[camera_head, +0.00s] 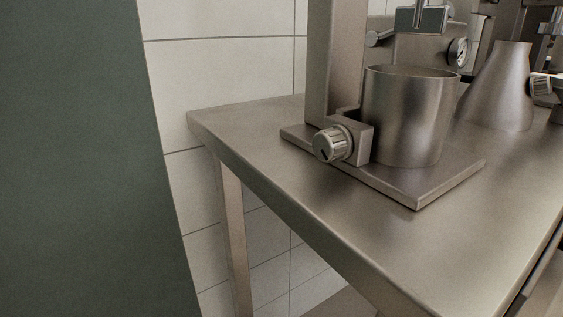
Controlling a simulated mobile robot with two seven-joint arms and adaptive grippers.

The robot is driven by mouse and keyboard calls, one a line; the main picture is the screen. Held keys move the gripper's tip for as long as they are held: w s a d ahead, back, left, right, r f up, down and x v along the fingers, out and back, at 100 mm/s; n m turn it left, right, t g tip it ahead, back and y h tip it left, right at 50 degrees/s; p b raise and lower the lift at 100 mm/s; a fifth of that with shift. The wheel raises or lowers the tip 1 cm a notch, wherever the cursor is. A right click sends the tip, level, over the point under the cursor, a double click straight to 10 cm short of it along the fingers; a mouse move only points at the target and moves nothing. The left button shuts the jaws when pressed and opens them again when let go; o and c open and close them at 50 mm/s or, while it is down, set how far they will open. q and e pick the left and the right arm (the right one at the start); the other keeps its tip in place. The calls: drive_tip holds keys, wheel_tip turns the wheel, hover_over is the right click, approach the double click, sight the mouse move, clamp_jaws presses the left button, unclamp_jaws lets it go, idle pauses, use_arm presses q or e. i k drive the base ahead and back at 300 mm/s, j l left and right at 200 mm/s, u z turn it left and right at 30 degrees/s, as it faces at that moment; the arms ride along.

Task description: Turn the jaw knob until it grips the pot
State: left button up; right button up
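The pot (407,118) is an open metal cylinder standing upright on a flat metal base plate (420,190). The jaw knob (333,144) is a ribbed round knob with a dark pointer mark, at the pot's lower left. It sits on a metal jaw block (364,140) beside the pot. I cannot tell whether the jaw touches the pot. Neither of my grippers is in view.
The base plate rests on a steel table (330,215) with free room at its front. A column (335,60) rises behind the knob. A dark green surface (80,160) fills the left.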

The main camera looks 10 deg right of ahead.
sight(333, 143)
drive_tip(key=j+z, duration=0.7)
drive_tip(key=j, duration=0.15)
drive_tip(key=j+z, duration=0.35)
drive_tip(key=k+j+z, duration=0.15)
drive_tip(key=j+z, duration=0.2)
drive_tip(key=j, duration=0.15)
drive_tip(key=k+j+z, duration=0.15)
drive_tip(key=j+z, duration=0.2)
drive_tip(key=k+j+z, duration=0.2)
drive_tip(key=j+z, duration=0.15)
